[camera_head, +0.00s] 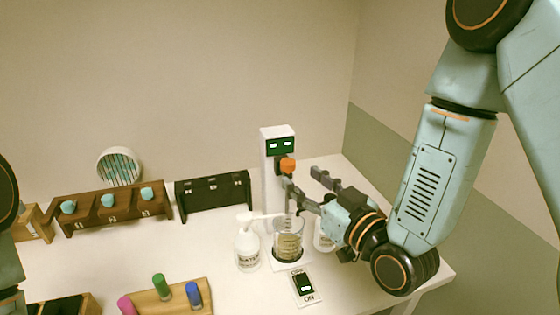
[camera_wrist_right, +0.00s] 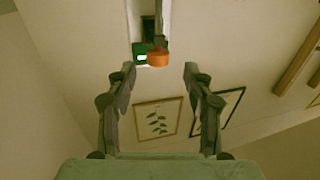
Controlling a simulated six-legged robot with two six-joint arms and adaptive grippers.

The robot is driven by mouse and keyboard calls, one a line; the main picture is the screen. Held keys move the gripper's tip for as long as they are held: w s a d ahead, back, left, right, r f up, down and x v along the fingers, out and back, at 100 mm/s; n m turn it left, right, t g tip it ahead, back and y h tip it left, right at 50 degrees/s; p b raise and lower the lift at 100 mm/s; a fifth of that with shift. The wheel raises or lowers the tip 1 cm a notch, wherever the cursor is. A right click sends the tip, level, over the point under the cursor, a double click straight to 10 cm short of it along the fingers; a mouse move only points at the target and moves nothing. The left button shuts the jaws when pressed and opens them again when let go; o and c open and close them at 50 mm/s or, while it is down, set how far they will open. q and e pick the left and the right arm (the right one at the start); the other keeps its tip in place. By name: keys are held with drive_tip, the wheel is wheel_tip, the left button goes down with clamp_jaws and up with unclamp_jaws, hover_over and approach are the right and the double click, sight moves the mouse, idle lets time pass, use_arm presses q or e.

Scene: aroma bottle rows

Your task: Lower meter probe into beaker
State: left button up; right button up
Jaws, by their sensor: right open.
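The white meter tower (camera_head: 268,185) stands at the back of the table with a lit green display (camera_head: 280,146). An orange knob (camera_head: 287,164) sits on its front below the display, probably the probe's top. The knob (camera_wrist_right: 158,59) also shows in the right wrist view, just beyond and between the fingertips. My right gripper (camera_head: 300,178) is open and empty beside the knob, and its fingers (camera_wrist_right: 160,72) stand apart. The glass beaker (camera_head: 288,246) stands below with liquid in it. The probe's lower part is hard to make out behind a finger. My left gripper is out of view.
A white wash bottle (camera_head: 247,250) stands left of the beaker, and another white bottle (camera_head: 324,236) stands right, partly behind my gripper. An ON/OFF switch (camera_head: 305,286) lies in front. A wooden rack (camera_head: 112,212), a black rack (camera_head: 213,196) and a block with coloured pegs (camera_head: 178,300) stand left.

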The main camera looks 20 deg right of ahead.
sight(293, 166)
drive_tip(key=shift+w+r, duration=0.1)
drive_tip(key=shift+w, duration=0.15)
drive_tip(key=shift+w+r, duration=0.15)
drive_tip(key=shift+w, duration=0.25)
drive_tip(key=p+x, duration=0.1)
drive_tip(key=x, duration=0.4)
drive_tip(key=shift+w+a, duration=0.3)
drive_tip(key=shift+s+d, duration=0.2)
drive_tip(key=shift+d, duration=0.05)
drive_tip(key=shift+s+d, duration=0.1)
drive_tip(key=shift+s, duration=0.15)
drive_tip(key=shift+c, duration=0.3)
drive_tip(key=shift+w+a, duration=0.25)
drive_tip(key=shift+w, duration=0.1)
drive_tip(key=c, duration=0.4)
drive_tip(key=shift+d, duration=0.25)
drive_tip(key=c, duration=0.3)
drive_tip(key=shift+a, duration=0.2)
clamp_jaws()
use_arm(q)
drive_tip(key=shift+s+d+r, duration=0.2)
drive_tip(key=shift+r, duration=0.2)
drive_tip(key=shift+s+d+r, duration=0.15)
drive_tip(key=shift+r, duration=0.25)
